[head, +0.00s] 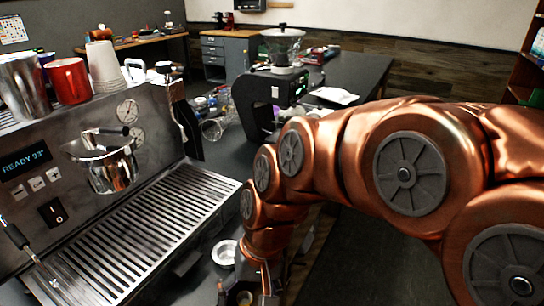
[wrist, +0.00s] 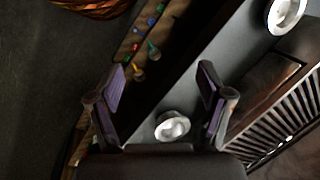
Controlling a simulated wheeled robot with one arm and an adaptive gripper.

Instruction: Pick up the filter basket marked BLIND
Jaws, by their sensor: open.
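Two round metal filter baskets show on the narrow dark counter strip. One pale basket (head: 224,253) lies beside the coffee machine's drip tray; a basket also shows at the top right of the wrist view (wrist: 286,14). I cannot read the marking BLIND on either. My gripper (wrist: 163,93) is open and empty, fingers spread with purple pads, pointing down over the counter. In the head view my gripper (head: 245,290) is cut by the bottom edge.
The espresso machine (head: 60,190) with its slatted drip tray (head: 150,225) stands close on the left. A portafilter (head: 100,155) hangs from it. A black grinder (head: 265,100) stands farther back. Small coloured items (wrist: 140,73) lie below the counter edge.

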